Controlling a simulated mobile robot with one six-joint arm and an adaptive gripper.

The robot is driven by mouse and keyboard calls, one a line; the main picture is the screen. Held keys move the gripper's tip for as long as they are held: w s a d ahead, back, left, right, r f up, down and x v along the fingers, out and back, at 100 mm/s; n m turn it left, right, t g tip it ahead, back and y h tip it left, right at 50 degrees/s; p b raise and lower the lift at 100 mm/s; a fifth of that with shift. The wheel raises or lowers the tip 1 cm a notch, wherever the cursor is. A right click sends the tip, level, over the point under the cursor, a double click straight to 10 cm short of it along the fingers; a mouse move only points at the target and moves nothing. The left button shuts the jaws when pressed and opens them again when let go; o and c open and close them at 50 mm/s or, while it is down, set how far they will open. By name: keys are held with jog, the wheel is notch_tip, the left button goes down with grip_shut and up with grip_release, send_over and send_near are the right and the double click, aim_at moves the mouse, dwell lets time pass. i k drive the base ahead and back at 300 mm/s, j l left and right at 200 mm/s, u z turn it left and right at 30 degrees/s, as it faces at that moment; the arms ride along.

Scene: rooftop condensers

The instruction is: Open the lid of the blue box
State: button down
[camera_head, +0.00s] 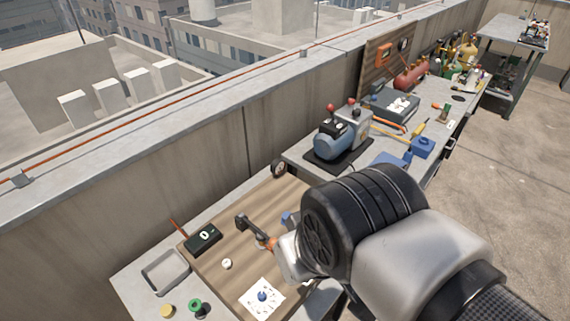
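A small blue box (423,147) sits near the front edge of the long grey bench, right of the middle of the view. Its lid state is too small to tell. A flatter blue item (390,161) lies just left of it, partly hidden by my arm; I cannot tell what it is. My arm, with a big black joint and silver links, fills the lower right and covers part of the bench. I cannot make out my gripper's fingers.
A blue-and-grey pump (340,138) stands on a black mat behind the blue items. A wooden board with a hammer (252,229), a black meter (203,238) and a grey tray (165,270) lies on the near bench. A parapet wall runs behind. Open floor (515,170) lies right.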

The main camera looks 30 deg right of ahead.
aim_at(384, 157)
jog(key=z, duration=1.55)
jog(key=i+l, duration=0.85)
jog(key=l, duration=0.15)
